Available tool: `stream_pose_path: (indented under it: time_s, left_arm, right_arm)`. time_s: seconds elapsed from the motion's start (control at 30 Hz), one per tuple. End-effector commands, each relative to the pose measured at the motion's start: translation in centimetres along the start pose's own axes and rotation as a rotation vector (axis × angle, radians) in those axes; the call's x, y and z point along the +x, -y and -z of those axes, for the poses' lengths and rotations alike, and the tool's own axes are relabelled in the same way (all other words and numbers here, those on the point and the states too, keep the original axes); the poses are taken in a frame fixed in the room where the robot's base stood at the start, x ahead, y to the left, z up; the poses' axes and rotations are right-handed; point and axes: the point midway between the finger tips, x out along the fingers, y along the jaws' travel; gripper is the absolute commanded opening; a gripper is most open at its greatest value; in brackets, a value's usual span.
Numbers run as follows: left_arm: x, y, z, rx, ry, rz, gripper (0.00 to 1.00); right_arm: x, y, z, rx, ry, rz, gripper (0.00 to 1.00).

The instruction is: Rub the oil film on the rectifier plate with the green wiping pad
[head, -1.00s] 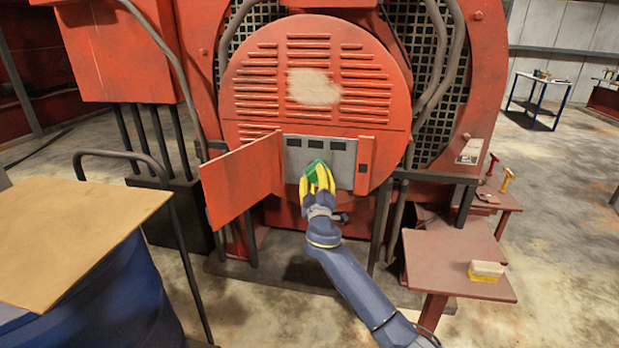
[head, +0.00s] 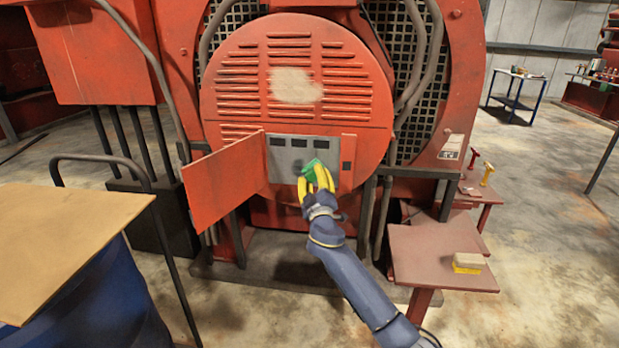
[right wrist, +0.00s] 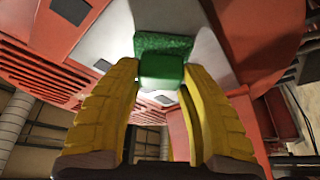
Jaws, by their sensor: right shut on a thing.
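The rectifier plate (head: 283,160) is a grey panel with several dark rectangles, set in the red round engine cover behind an open door. A faint dark smudge (head: 298,166), perhaps the oil film, shows on it just left of the pad. My right gripper (head: 317,178) has yellow fingers shut on the green wiping pad (head: 312,168), in front of the plate's right half. In the right wrist view the pad's grip block (right wrist: 162,70) is between the fingers and its rough face is toward the plate (right wrist: 112,42); whether it touches is unclear. My left gripper is out of view.
The open red door (head: 224,178) stands out left of the plate. A red side table (head: 430,262) at the right bears a yellow and cream block (head: 468,263).

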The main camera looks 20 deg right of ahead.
Motion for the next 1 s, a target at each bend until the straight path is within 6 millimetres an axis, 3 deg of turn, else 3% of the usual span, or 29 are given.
stream_pose_path:
  time_s: [0.43,1.0]
  left_arm:
    - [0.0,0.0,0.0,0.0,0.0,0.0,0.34]
    - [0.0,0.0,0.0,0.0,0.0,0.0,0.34]
  right_arm:
    - [-0.8,-2.1,-1.8,0.0,0.002,-0.003,0.15]
    - [-0.1,-0.4,-0.3,0.001,0.001,-0.002,0.15]
